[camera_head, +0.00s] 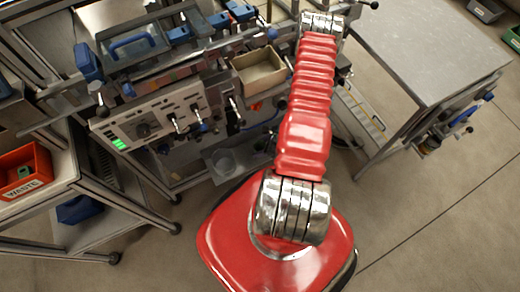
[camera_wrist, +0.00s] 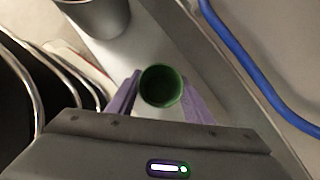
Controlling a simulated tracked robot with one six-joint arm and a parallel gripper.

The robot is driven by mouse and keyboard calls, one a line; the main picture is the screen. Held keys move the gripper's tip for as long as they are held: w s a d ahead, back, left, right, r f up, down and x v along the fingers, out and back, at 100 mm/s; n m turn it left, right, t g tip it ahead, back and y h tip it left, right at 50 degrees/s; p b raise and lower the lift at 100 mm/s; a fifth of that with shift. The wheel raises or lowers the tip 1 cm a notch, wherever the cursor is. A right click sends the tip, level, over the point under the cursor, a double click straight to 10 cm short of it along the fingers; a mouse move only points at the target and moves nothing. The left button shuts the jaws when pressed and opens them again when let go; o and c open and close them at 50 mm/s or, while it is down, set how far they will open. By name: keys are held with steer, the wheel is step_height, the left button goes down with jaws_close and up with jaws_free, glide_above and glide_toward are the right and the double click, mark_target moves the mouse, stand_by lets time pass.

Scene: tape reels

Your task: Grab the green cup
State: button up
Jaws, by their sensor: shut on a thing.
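The green cup (camera_wrist: 161,86) shows in the wrist view, seen from above with its round opening toward the camera. My gripper (camera_wrist: 156,98) has one purple finger on each side of the cup and is shut on it. A grey strip of surface lies under and around the cup. I cannot tell whether the cup still touches it. In the head view the cup and my gripper's fingers are hidden behind the far end of my red arm.
A grey metal cylinder (camera_wrist: 95,14) stands close beyond the cup, up and left. A blue tube (camera_wrist: 245,60) runs along the right. Curved metal rails lie at left. In the head view a beige bin (camera_head: 259,72) and a grey table (camera_head: 425,50) flank my arm.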

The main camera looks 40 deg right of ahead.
steer(key=c, duration=0.4)
steer(key=shift+o, duration=0.2)
steer(key=shift+s+a+r, duration=0.1)
steer(key=shift+s+r, duration=0.25)
steer(key=shift+r, duration=0.4)
step_height(320, 180, up, 6)
steer(key=s+a, duration=0.2)
steer(key=s, duration=0.7)
steer(key=s+a, duration=0.3)
steer(key=s, duration=0.6)
steer(key=shift+s+a+f, duration=0.25)
